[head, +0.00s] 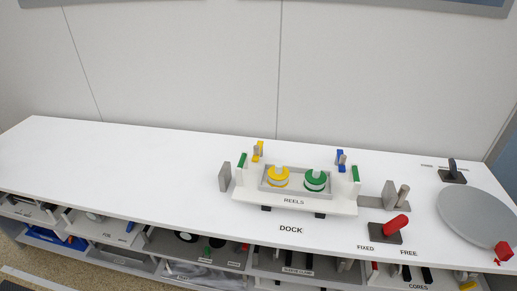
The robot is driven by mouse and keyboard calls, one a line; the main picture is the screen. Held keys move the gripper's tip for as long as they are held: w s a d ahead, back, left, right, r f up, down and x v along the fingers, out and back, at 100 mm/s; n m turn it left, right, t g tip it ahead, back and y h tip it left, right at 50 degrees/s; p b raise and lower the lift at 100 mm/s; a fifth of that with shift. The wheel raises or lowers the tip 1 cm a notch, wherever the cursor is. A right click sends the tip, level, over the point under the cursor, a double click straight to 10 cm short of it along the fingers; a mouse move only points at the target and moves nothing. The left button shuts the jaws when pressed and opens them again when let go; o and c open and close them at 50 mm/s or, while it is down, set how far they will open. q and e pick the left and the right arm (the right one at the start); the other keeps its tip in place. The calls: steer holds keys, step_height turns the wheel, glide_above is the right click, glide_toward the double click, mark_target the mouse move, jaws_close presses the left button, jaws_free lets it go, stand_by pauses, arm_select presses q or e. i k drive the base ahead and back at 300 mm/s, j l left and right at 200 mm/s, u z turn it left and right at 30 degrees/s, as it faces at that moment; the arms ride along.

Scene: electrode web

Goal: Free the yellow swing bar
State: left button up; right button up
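The yellow swing bar (260,147) is a small yellow upright piece at the back left of the white reel dock (325,207), next to a small grey post. Its exact pose is too small to tell. A yellow reel (278,179) and a green reel (315,182) stand in the grey tray in front of it. A blue bar (341,158) stands at the back right of the dock. A red-handled lever (396,225) sits on a dark base by the labels FIXED and FREE, its handle tilted up to the right. Neither gripper is in view.
Green uprights (241,162) stand at the dock's ends, with grey plates (225,177) outside them. A grey disc (474,214), a red block (503,251) and a black clamp-like piece (453,173) are at the right. The white table's left half (110,160) is clear. Loaded shelves lie below.

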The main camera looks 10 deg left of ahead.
mark_target(257, 149)
steer(key=i+l+u, duration=0.4)
steer(key=i+l, duration=0.6)
steer(key=i+u, duration=0.1)
steer(key=u, duration=1.1)
